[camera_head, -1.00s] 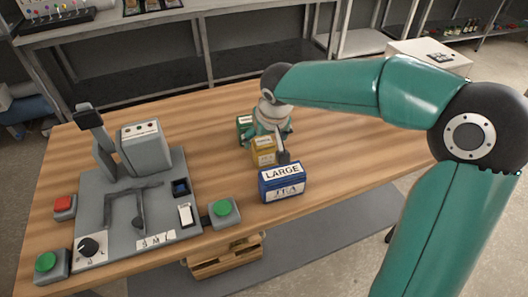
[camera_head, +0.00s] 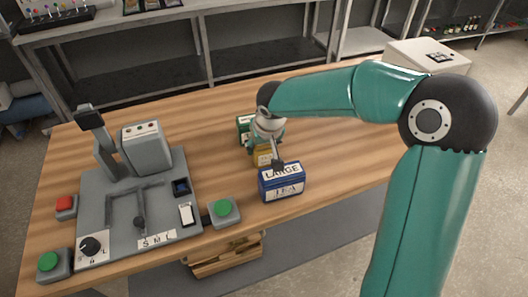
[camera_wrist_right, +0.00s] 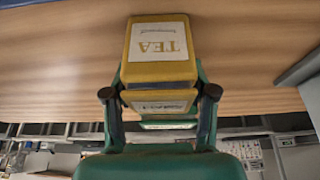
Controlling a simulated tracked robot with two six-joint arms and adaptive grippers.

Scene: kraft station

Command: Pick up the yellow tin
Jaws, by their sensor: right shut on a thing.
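The yellow tin (camera_head: 263,158) stands between the green tin and the blue tin on the wooden table, partly hidden by my right gripper (camera_head: 272,147). In the right wrist view the yellow tin (camera_wrist_right: 160,73) shows a white TEA label, upside down. The fingers of my right gripper (camera_wrist_right: 160,94) lie on both sides of it, shut on it. I cannot tell whether it is clear of the table. My left gripper is in neither view.
The blue tin (camera_head: 282,189) marked LARGE stands just in front of the yellow one. The green tin (camera_head: 243,123) stands close behind. A grey machine (camera_head: 145,205) with buttons and a lever fills the table's left. The table (camera_head: 340,150) is clear to the right.

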